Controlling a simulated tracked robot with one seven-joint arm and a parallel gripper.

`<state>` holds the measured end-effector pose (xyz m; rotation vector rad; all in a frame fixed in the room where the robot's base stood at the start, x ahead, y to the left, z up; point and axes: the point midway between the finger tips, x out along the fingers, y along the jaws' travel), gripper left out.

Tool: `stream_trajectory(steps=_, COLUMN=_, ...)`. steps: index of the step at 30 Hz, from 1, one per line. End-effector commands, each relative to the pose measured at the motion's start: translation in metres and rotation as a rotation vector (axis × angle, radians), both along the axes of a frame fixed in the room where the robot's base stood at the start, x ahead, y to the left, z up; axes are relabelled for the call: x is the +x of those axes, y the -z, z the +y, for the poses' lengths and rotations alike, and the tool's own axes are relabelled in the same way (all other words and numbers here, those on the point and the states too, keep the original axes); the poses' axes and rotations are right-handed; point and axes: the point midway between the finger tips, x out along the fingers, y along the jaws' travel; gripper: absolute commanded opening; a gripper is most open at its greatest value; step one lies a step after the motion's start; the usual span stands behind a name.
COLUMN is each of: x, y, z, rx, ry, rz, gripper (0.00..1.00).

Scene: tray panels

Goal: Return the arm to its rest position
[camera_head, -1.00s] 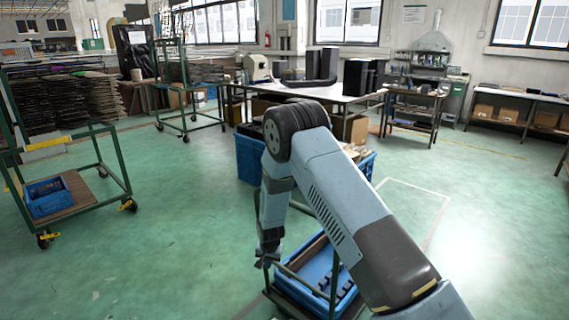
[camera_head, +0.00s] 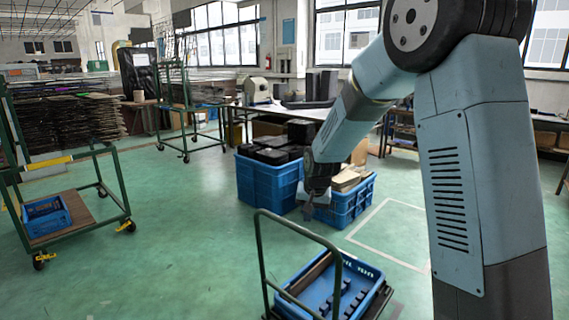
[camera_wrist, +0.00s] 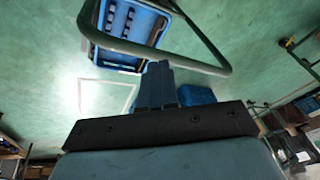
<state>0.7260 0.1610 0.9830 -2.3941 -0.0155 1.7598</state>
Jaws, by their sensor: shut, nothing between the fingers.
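My arm rises at the right of the head view and bends over, its forearm reaching down and to the left. My gripper (camera_head: 308,209) hangs at its end, in front of the blue crates in the picture. In the wrist view the two fingers (camera_wrist: 159,78) are together with nothing between them. A blue tray (camera_head: 371,274) with dark parts in it sits on a cart below the gripper. The tray also shows at the top of the wrist view (camera_wrist: 91,28).
The cart's green handle (camera_head: 261,245) stands up below the gripper. Two blue crates (camera_head: 262,186) stand on the floor behind it, one with black items. A green cart (camera_head: 122,188) with a small blue bin is at left. The green floor between is clear.

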Motion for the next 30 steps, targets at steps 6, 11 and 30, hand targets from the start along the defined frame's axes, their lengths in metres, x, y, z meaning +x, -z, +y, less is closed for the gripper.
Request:
stream_trajectory(steps=6, x=-0.038, y=-0.06, z=-0.034, rx=-0.007, ry=-0.014, rz=-0.034, gripper=0.0)
stream_trajectory(steps=11, x=-0.07, y=-0.095, z=-0.058, rx=-0.016, ry=-0.024, rz=-0.056, gripper=0.0)
stream_trajectory(steps=30, x=-0.224, y=-0.183, z=-0.133, rx=-0.082, ry=-0.06, rz=-0.141, gripper=0.0)
